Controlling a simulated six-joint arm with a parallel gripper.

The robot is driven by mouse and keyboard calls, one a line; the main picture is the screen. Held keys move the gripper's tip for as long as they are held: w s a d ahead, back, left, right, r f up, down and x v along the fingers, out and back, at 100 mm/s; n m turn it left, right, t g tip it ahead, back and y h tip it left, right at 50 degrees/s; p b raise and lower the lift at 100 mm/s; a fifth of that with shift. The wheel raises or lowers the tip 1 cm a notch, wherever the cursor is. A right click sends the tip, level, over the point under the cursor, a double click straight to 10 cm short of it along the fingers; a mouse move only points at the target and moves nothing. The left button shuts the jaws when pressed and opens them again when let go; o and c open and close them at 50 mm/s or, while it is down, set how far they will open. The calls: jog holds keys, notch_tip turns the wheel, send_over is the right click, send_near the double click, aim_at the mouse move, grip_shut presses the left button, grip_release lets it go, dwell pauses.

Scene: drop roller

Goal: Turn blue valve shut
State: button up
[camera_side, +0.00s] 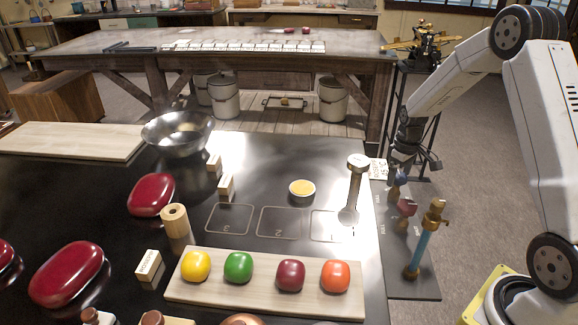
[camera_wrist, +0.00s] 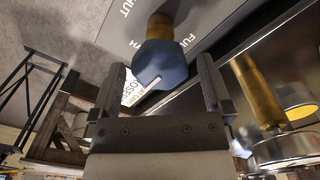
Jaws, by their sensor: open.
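The blue valve (camera_side: 399,178) stands on a dark panel at the right edge of the table, just below my gripper (camera_side: 416,162) in the side view. In the wrist view its blue faceted knob (camera_wrist: 160,64) sits on a brass stem. It appears between the two fingers of my gripper (camera_wrist: 160,78), with a visible gap on each side. The fingers are open and hold nothing. Lettering including "SHUT" and "FULL" is on the panel (camera_wrist: 200,24) by the valve. How deep the knob sits between the fingers is hard to tell.
A red valve (camera_side: 406,207) and a blue pipe with a brass tap (camera_side: 421,245) stand close by on the panel. A wooden board (camera_side: 260,297) holds several coloured pieces.

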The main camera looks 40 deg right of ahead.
jog(key=c, duration=1.2)
jog(key=shift+o, duration=0.2)
jog(key=shift+m, duration=0.3)
jog(key=m, duration=0.8)
jog(key=shift+m, duration=0.3)
jog(key=m, duration=0.4)
jog(key=shift+m, duration=2.4)
